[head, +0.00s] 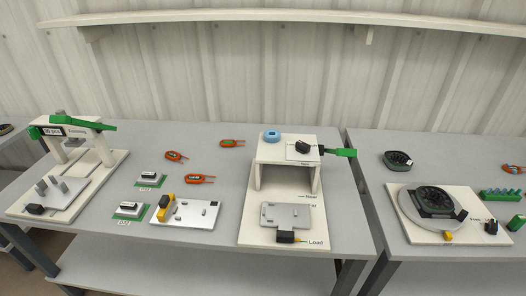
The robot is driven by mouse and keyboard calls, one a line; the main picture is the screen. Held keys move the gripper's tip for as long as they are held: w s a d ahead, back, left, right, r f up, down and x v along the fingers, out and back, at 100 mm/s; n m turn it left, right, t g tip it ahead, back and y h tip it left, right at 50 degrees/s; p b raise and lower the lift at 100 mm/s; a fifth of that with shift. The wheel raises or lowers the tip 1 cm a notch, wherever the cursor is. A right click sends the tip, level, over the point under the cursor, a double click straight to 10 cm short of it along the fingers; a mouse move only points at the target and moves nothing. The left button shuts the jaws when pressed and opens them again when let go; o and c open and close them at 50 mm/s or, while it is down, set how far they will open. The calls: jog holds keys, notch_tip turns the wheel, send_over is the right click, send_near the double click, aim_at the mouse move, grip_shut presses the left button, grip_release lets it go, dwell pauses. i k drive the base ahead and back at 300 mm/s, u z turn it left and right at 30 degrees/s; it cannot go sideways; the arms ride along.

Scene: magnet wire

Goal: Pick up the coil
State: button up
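Several orange oval pieces with thin leads, which look like wound coils, lie flat on the middle grey table in the head view. One coil (175,156) lies at the middle left, another coil (232,143) lies farther back, and a third coil (200,178) lies nearer the front. Another orange piece, perhaps also a coil (512,169), is partly cut off at the right edge. Which one the task means I cannot tell. My gripper is not in view.
A white press (75,150) with a green lever stands at left. A white stand (290,150) with a green handle and blue ring is right of the coils. Small boards and a metal plate (184,213) lie in front. A gap separates the right table, holding a black round part (436,201).

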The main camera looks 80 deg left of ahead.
aim_at(173, 156)
jog(key=u, duration=2.7)
jog(key=k, duration=0.3)
jog(key=u, duration=0.3)
jog(key=i, duration=0.5)
